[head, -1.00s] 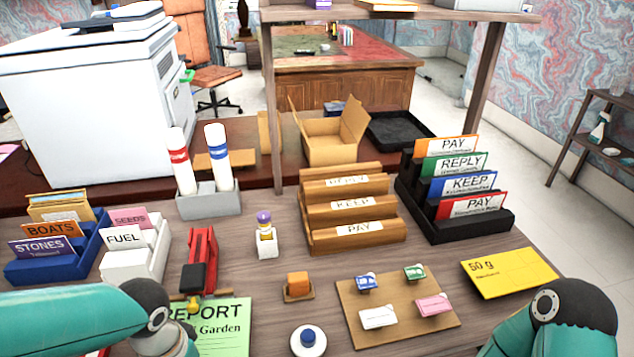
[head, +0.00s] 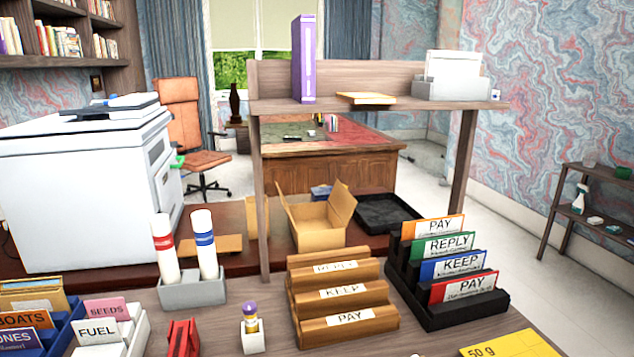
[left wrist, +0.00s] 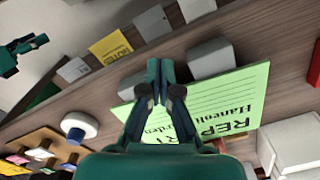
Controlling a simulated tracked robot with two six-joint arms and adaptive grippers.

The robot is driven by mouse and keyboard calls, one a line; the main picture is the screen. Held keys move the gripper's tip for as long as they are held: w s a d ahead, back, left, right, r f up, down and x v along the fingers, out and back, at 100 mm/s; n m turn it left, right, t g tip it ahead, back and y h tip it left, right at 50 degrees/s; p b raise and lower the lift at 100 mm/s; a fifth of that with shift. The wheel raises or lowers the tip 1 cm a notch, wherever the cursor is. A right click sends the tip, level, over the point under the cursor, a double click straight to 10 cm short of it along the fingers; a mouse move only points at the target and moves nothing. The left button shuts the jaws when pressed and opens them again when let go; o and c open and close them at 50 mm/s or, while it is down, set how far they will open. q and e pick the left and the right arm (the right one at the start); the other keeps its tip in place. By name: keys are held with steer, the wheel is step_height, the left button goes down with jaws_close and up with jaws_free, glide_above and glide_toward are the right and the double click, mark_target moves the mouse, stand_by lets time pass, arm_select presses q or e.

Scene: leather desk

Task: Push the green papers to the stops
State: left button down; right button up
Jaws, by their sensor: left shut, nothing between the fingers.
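The green REPORT paper (left wrist: 240,95) lies on the wooden desk in the left wrist view, partly hidden behind my left gripper (left wrist: 160,72). That gripper is shut and empty, its fingertips over the paper's upper edge. Grey blocks that look like the stops stand along that edge: one (left wrist: 212,58) right of the fingers, another (left wrist: 130,87) to their left, partly hidden. I cannot tell whether the paper touches them. A teal part of my other arm, apparently the right gripper (left wrist: 22,48), shows at the upper left; its jaw state is unclear. The head view shows neither gripper nor the green paper.
A round white-and-blue item (left wrist: 78,127) and a yellow note (left wrist: 110,48) lie left of the paper in the left wrist view. In the head view, a wooden sorter (head: 345,300), a black card rack (head: 450,312) and a red stapler (head: 182,340) stand on the desk.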

arm_select(q)
steer(key=shift+f+b, duration=0.6)
steer(key=shift+f, duration=0.1)
steer(key=shift+w+a, duration=0.15)
steer(key=shift+w, duration=0.5)
steer(key=shift+w+a, duration=0.15)
steer(key=shift+w, duration=0.45)
steer(key=shift+s, duration=0.2)
stand_by(0.4)
steer(key=shift+s+d, duration=0.15)
steer(key=shift+s, duration=0.35)
steer(key=shift+r, duration=0.1)
step_height(320, 180, up, 7)
steer(key=p, duration=0.5)
steer(key=shift+p, duration=0.4)
